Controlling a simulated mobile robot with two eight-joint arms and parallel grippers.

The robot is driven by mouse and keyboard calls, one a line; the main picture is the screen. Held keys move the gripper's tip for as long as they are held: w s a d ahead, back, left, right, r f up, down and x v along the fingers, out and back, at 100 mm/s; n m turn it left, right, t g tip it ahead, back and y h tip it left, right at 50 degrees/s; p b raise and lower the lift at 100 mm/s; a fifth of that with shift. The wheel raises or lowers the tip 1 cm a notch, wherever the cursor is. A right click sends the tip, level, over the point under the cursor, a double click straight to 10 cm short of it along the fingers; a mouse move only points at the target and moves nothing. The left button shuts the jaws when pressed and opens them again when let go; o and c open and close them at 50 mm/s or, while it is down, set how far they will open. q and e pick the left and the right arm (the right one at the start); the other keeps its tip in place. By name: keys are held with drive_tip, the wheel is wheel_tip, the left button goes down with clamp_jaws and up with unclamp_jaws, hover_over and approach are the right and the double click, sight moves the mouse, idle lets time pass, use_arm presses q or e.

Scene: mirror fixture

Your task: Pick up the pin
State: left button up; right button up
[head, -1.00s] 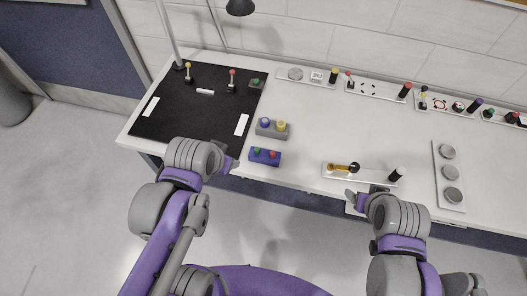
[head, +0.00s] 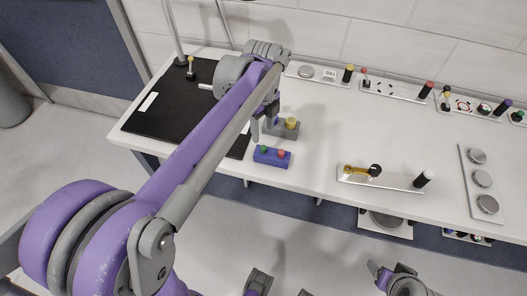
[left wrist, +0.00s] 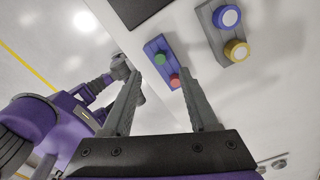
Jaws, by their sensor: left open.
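Nothing in view is clearly marked as the pin, so I cannot tell which piece it is. My left gripper (head: 263,124) is open and empty, above the table by the grey two-button box (head: 284,129). In the left wrist view its fingers (left wrist: 161,72) spread apart, with the blue button box (left wrist: 158,62) beyond them. My right gripper (head: 376,270) is low at the bottom right, its jaws unclear.
The black mat (head: 150,120) is partly hidden by my left arm. A blue box (head: 272,157) with green and red buttons sits at the table's front edge. A plate with grey discs (head: 482,180) lies at right. The middle of the white table (head: 350,130) is clear.

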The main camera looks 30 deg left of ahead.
sight(263, 148)
use_arm(q)
wheel_tip(263, 148, down, 8)
drive_tip(key=shift+d+r+b, duration=0.1)
drive_tip(key=shift+r+b, duration=0.1)
drive_tip(key=shift+b, duration=0.15)
clamp_jaws()
